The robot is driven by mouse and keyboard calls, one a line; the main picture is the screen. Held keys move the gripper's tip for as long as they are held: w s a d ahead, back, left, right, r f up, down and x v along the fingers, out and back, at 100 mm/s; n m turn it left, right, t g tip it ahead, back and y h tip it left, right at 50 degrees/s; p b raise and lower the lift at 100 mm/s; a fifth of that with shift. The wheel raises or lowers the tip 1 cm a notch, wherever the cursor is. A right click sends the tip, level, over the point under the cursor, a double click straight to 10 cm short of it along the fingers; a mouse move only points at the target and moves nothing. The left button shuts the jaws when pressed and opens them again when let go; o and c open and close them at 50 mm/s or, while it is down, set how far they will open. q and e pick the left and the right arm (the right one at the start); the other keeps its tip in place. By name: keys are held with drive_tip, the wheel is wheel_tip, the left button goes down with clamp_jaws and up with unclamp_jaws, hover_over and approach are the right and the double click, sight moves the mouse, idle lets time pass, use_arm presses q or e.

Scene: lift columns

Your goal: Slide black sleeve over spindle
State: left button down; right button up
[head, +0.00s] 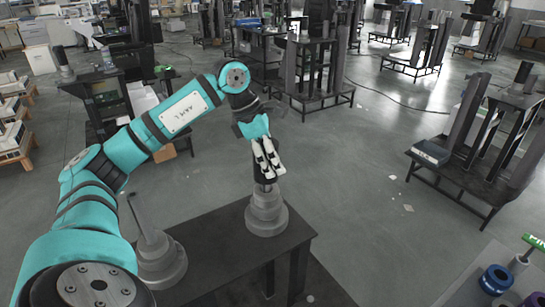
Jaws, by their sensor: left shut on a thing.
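My left gripper (268,172) is at the end of the teal arm, pointing down with its pale fingers shut on the black sleeve (262,178). The fingers hide much of the sleeve. Directly below it, a grey stepped base (266,215) with a short spindle (266,189) stands on the dark table. The sleeve appears in line with the spindle top; I cannot tell how far it is around it. A second grey base (161,262) with a thin upright rod (141,215) stands at the left of the table, partly behind my arm. My right gripper is not in view.
The dark table (215,245) has bare room between the two bases. At the bottom right, a light table (470,290) holds a blue ring (495,279) and a green-topped part (535,242). Dark racks (480,160) stand beyond, with open grey floor between.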

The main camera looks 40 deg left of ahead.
use_arm(q)
drive_tip(key=shift+f+b, duration=1.1)
drive_tip(key=shift+f, duration=0.5)
drive_tip(key=shift+c, duration=2)
unclamp_jaws()
drive_tip(key=shift+f, duration=0.1)
drive_tip(key=v, duration=1.2)
